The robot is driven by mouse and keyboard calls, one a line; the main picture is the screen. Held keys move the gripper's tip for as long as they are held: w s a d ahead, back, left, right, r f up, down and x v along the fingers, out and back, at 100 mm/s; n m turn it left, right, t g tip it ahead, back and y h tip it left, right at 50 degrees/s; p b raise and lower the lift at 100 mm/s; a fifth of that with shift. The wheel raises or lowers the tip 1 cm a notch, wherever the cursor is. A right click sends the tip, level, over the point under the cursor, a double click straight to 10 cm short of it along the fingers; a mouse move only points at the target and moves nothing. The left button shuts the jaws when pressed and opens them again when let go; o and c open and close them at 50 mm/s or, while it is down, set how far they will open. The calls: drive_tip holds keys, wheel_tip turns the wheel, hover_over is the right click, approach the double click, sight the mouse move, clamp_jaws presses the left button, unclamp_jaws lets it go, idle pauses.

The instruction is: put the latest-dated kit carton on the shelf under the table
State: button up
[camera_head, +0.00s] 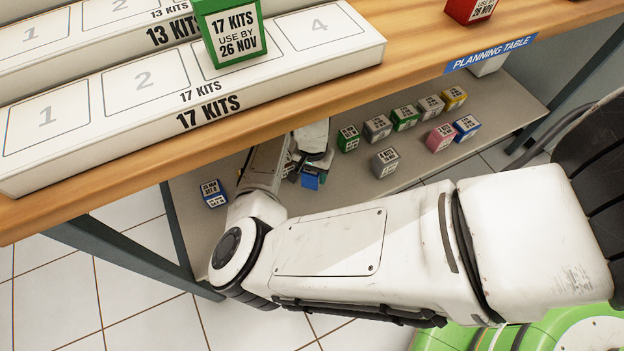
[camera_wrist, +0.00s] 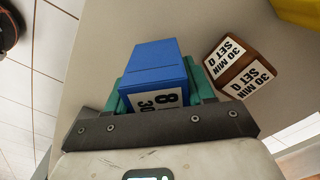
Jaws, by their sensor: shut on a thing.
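My gripper (camera_wrist: 158,90) is shut on a blue carton (camera_wrist: 152,60), held between its teal fingers in the wrist view. The carton's label is partly hidden; "30" and "8" show. In the head view the held carton (camera_head: 310,181) is under the table edge, over the grey shelf (camera_head: 375,183), partly behind my arm; I cannot tell if it touches the shelf. A green kit carton (camera_head: 232,32) labelled "17 KITS, USE BY 26 NOV" stands on the white 17-kit tray (camera_head: 75,150), between slots 2 and 4. A red carton (camera_head: 468,10) stands on the table at the top right.
Several small cartons stand on the shelf, including green (camera_head: 348,138), grey (camera_head: 385,162), pink (camera_head: 440,137) and yellow (camera_head: 453,97). Another blue one (camera_head: 213,193) is at the left. A brown carton (camera_wrist: 238,68) is close right of my gripper. The table (camera_head: 290,105) overhangs the shelf.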

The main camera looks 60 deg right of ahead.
sight(312, 179)
drive_tip(key=shift+w+f+b, duration=0.15)
drive_tip(key=shift+f+b, duration=0.55)
drive_tip(key=shift+f, duration=1)
drive_tip(key=shift+f, duration=0.1)
drive_tip(key=shift+f, duration=0.1)
drive_tip(key=o, duration=1)
drive_tip(key=shift+o, duration=0.2)
wheel_tip(312, 179, up, 12)
drive_tip(key=p, duration=0.5)
drive_tip(key=shift+r, duration=0.2)
drive_tip(key=shift+d, duration=0.1)
